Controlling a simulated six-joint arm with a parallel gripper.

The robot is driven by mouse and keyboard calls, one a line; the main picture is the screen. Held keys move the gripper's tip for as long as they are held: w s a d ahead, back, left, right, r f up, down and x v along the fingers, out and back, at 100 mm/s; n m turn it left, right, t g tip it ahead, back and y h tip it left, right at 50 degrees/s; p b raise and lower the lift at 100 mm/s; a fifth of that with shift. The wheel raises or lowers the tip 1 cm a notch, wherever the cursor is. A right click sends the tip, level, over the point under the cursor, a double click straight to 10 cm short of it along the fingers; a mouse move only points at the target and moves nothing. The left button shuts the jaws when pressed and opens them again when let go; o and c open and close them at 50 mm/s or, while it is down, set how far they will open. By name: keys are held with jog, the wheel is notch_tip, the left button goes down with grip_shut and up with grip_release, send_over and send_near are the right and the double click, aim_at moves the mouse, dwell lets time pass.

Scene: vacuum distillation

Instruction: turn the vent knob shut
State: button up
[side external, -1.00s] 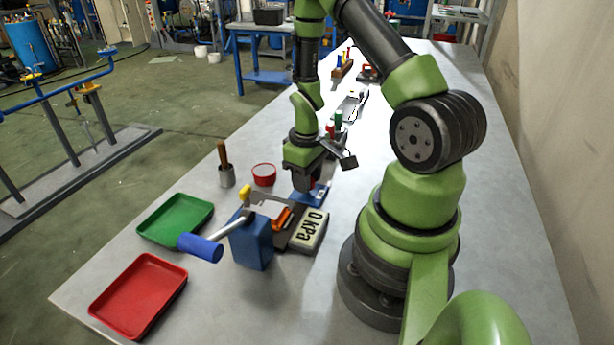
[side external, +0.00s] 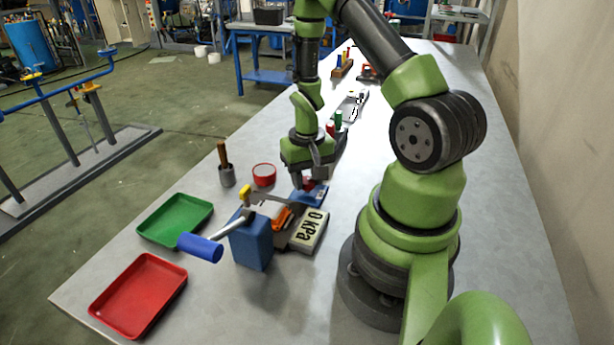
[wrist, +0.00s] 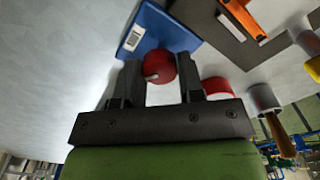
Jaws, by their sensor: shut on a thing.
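The vent knob (wrist: 160,62) is round and red with a pale mark on its face. It sits by a blue base (wrist: 150,28) that carries a white label. In the wrist view it lies between the two dark fingers of my gripper (wrist: 159,72), which are shut on it. In the side view my gripper (side external: 308,182) points down at the blue base (side external: 311,197), and the knob is mostly hidden there.
A blue pump block (side external: 251,243) with a blue-gripped lever (side external: 201,247) stands close in front. An orange part (side external: 282,219) is beside it. A green tray (side external: 175,221), red tray (side external: 138,296), red cup (side external: 264,174) and grey holder (side external: 227,177) stand left.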

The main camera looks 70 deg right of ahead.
aim_at(307, 180)
jog(key=m, duration=0.5)
jog(key=shift+m, duration=0.3)
jog(key=m, duration=0.5)
jog(key=shift+m, duration=0.3)
jog(key=o, duration=0.9)
jog(key=shift+r, duration=0.1)
notch_tip(307, 180, up, 10)
jog(key=shift+f, duration=0.1)
dwell(0.3)
